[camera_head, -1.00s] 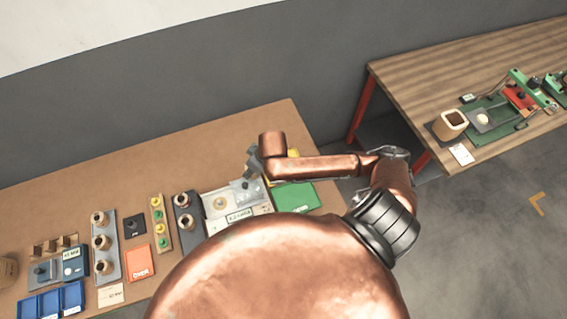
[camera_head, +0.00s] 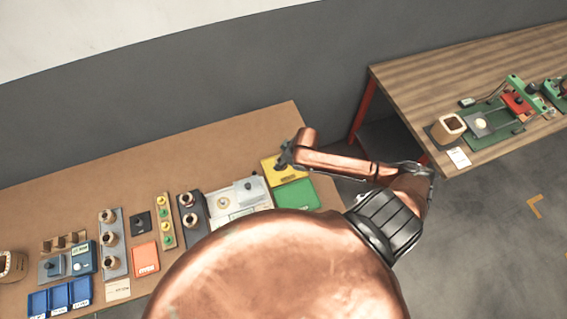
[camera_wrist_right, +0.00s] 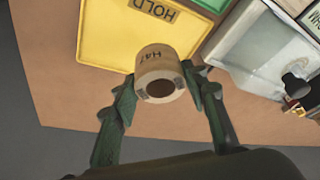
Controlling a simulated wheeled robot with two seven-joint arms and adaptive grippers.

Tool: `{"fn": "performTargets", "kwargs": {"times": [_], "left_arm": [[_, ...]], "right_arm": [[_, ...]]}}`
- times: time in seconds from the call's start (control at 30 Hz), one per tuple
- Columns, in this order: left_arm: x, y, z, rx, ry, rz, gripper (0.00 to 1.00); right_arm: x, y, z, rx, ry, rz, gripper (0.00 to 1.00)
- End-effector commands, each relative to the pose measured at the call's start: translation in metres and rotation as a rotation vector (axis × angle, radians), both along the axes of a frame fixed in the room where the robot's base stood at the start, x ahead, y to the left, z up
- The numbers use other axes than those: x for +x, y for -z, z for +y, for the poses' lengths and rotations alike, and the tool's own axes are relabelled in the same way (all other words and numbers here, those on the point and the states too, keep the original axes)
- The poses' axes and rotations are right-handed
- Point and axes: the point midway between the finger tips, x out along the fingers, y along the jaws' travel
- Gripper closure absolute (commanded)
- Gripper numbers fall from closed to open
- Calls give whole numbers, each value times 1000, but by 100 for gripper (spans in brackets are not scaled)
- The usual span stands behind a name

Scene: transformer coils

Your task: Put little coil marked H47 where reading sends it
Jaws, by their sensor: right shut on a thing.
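The little coil marked H47 (camera_wrist_right: 160,72) is a tan ring with a dark bore, seen in the right wrist view. My right gripper (camera_wrist_right: 160,80) is shut on it, one finger on each side. The coil is at the edge of the yellow tray marked HOLD (camera_wrist_right: 105,38); I cannot tell whether it touches the tray. In the head view my right gripper (camera_head: 286,156) is by the yellow tray (camera_head: 272,166), and the coil is not clearly visible there. My left gripper is not in view.
A green tray (camera_head: 297,194) adjoins the yellow one. A white device with a dark knob (camera_head: 248,187) stands to the left. Further left are racks with coils, a red-orange tray (camera_head: 146,258) and blue bins (camera_head: 60,297). A second table (camera_head: 410,85) stands to the right.

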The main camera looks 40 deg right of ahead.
Motion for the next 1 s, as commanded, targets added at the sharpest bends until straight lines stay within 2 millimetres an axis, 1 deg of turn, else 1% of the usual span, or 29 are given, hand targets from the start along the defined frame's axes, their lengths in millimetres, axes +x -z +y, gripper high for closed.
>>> {"fn": "performTargets", "kwargs": {"times": [0.03, 0.1, 0.3, 0.4, 0.5, 0.6, 0.9, 0.93, 1.0], "left_arm": [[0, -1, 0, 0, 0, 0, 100], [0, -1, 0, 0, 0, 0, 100], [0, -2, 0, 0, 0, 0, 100], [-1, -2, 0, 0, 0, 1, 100], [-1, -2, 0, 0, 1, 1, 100], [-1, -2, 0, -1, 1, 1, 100], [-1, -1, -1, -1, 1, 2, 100], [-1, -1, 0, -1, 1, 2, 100], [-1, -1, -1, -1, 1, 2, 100]], "right_arm": [[3, 6, -5, -1, 2, -1, 87], [5, 13, -10, 1, 1, -1, 87], [9, 25, -19, 1, 1, -1, 87], [9, 41, -18, 3, -1, 0, 87], [9, 51, -18, 1, 0, -1, 87], [10, 55, -19, 0, -2, -3, 87], [9, 57, -19, 0, -2, -1, 87], [9, 58, -19, 0, -2, -1, 59], [9, 58, -19, 0, -2, -1, 54]]}}
